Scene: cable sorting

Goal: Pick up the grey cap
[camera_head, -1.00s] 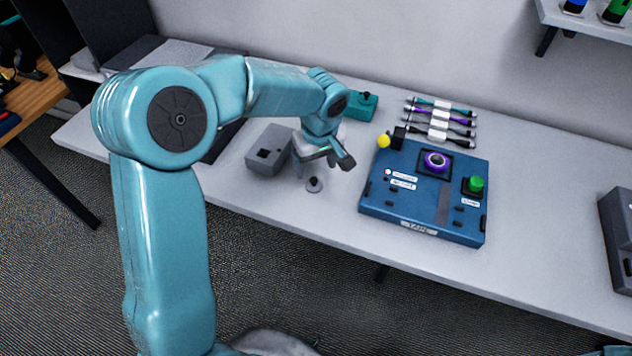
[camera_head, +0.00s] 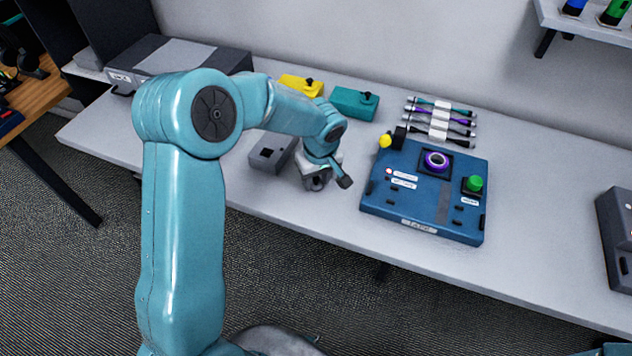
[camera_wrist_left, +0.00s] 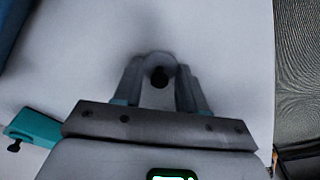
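The grey cap, a small round piece with a dark knob (camera_wrist_left: 158,77), shows in the left wrist view between the two fingers of my left gripper (camera_wrist_left: 161,86). The fingers stand apart on either side of it, and I cannot tell whether they touch it. In the head view my left gripper (camera_head: 328,183) is low at the table, right over the cap's spot, and mostly hides the cap. My right gripper is out of view.
A grey box with a dark opening (camera_head: 268,155) stands just left of the gripper. The blue panel (camera_head: 412,218) is close on the right. Teal (camera_head: 352,103) and yellow (camera_head: 300,86) blocks and several cables (camera_head: 440,128) lie behind. The white table (camera_head: 330,218) is clear in front.

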